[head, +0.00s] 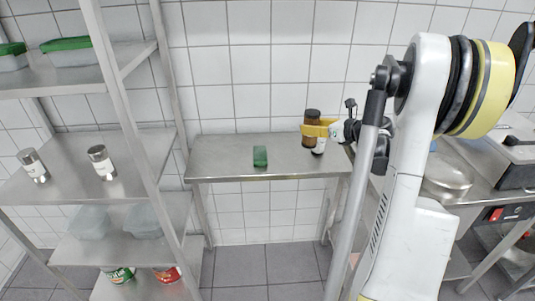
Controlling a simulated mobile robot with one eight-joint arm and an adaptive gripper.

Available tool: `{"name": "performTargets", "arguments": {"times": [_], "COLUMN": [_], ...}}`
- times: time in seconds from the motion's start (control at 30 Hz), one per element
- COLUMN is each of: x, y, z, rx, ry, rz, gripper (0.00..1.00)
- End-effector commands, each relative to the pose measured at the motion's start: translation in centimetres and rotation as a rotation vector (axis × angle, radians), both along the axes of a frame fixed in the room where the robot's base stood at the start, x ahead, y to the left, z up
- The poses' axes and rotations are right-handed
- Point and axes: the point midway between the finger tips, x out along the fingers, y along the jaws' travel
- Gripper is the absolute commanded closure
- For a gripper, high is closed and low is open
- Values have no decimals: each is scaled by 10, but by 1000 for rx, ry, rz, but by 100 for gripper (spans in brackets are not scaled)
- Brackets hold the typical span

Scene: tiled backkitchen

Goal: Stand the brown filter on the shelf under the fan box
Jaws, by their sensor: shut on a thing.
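My gripper (312,128), with yellow fingers, is over the right part of the steel table by the back wall. It is shut on a brown cylinder (309,141) with a dark top, which looks like a bottle and may be the brown filter. The cylinder is upright; I cannot tell whether its base touches the table. A white patch shows at its lower right, partly hidden by the gripper. I cannot make out a fan box, nor tell which shelf is meant.
A small green block (260,156) stands mid-table on the steel table (220,160). The steel rack (130,145) at left holds two shakers, green-lidded containers, clear tubs and cans. At right, a counter carries a round metal dish (447,178) and a box-shaped appliance (515,165).

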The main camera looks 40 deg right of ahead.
Motion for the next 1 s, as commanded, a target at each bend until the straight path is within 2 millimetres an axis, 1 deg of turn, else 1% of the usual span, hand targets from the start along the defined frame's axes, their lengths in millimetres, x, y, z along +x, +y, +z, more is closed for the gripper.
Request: {"name": "performTargets", "arguments": {"times": [0.03, 0.1, 0.2, 0.27, 0.37, 0.5, 0.6, 0.7, 0.87, 0.97, 1.0], "x": [-6, -12, -12, -5, 17, 51, 72, 86, 95, 96, 95], "y": [-13, -25, -32, -31, -24, -13, -7, -3, -1, -1, -1], "z": [0, 0, -3, -9, -24, -46, -58, -66, -72, -82, -89], "rx": [-1, -3, -2, -3, -4, -3, -4, -4, -3, -3, -3], "ry": [-3, -6, -9, -9, -8, -9, -9, -8, -9, -9, -9], "rz": [-9, -14, -16, -16, -12, -13, -14, -14, -18, -18, -18], "gripper": [87, 87, 87, 87, 87, 87, 87, 87, 87, 87, 87]}}
